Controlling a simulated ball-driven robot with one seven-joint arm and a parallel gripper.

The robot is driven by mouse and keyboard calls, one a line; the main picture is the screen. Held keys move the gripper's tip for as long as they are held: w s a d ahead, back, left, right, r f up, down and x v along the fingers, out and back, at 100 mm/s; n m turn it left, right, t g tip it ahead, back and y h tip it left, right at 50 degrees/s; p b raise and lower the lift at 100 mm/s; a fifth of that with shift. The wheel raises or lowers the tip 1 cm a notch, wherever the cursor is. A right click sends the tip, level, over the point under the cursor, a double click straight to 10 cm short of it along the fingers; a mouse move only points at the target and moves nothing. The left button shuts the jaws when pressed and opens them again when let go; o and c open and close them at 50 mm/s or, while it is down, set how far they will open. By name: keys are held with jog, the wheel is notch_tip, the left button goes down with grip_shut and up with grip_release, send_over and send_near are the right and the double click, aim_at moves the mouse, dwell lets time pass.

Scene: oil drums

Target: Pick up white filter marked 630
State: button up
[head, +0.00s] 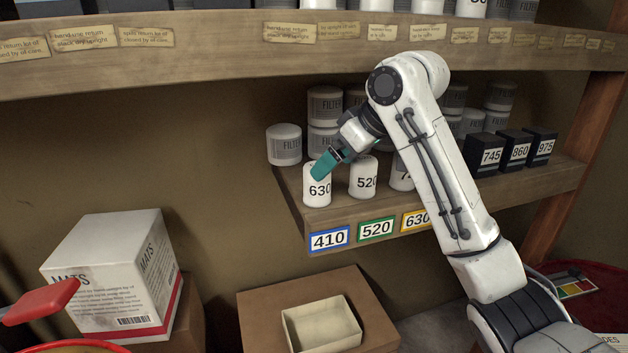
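The white filter marked 630 (317,190) stands upright at the front left of the lower shelf (420,215). My gripper (322,172), with teal fingers, is at the top of this filter and overlaps its upper edge in the head view. The far finger and the contact are hidden, so I cannot tell whether the fingers are open or closed on it. A white filter marked 520 (364,180) stands just to the right. Another white filter (401,174) stands beyond it, its number partly hidden by my arm.
Grey filters (284,146) stand behind, some stacked. Black boxes marked 745 (488,156), 860 (517,151) and 975 (542,147) stand at the right. An upper shelf (200,45) runs overhead. Below are an open tray (290,338) on a brown box and a white MATS box (115,270).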

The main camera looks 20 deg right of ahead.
jog(key=shift+a+p+x, duration=0.15)
jog(key=shift+p+x, duration=0.4)
jog(key=shift+x, duration=1.3)
jog(key=shift+a+p+x, duration=0.1)
jog(key=shift+p+x, duration=0.45)
jog(key=shift+x, duration=1.25)
jog(key=shift+s, duration=0.2)
jog(key=c, duration=1.2)
jog(key=shift+c, duration=0.2)
jog(key=shift+r, duration=0.15)
